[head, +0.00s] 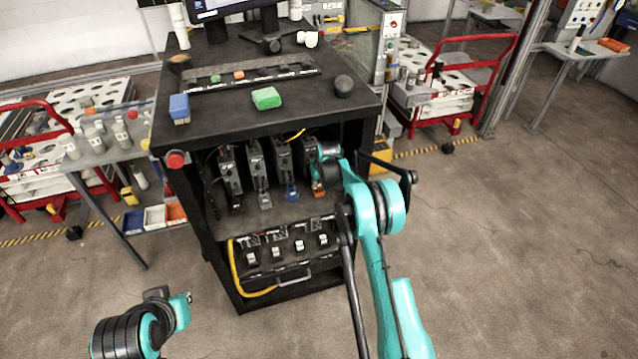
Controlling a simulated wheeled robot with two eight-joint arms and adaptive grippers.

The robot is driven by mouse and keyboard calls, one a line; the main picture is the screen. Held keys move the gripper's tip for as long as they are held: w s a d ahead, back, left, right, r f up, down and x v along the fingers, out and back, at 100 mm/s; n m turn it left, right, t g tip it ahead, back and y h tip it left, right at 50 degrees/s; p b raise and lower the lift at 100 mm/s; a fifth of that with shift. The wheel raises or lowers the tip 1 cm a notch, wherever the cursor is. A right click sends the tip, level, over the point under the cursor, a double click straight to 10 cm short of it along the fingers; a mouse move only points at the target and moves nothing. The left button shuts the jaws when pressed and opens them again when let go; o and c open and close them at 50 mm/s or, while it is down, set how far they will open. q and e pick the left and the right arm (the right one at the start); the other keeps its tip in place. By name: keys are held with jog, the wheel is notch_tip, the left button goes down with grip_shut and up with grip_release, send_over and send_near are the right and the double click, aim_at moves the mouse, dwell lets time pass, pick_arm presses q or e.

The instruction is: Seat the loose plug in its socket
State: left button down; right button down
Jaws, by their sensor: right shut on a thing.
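Several upright dark modules (257,166) stand in a row inside the open black cabinet. Small coloured plugs show at their lower front ends, among them a blue plug (291,192) and a clear or white one (265,201). My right gripper (320,180) reaches into the cabinet at the rightmost module. It is shut on what looks like the orange plug (318,189); its fingers and the socket there are mostly hidden. I cannot tell whether the plug is in a socket. My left gripper (172,301) is low at the left, away from the cabinet; its jaws are unclear.
The cabinet top (215,140) holds a blue block (179,108), a green block (266,98), a black ball (343,85) and a keyboard-like strip. A yellow cable (236,270) hangs beside the lower drawer (285,255). The floor at right is clear.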

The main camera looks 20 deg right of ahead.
jog(key=shift+f, duration=0.4)
jog(key=c, duration=1.4)
grip_release()
jog(key=shift+o, duration=0.2)
jog(key=shift+r, duration=0.1)
jog(key=v, duration=0.7)
jog(key=shift+r, duration=0.25)
jog(key=shift+s, duration=0.1)
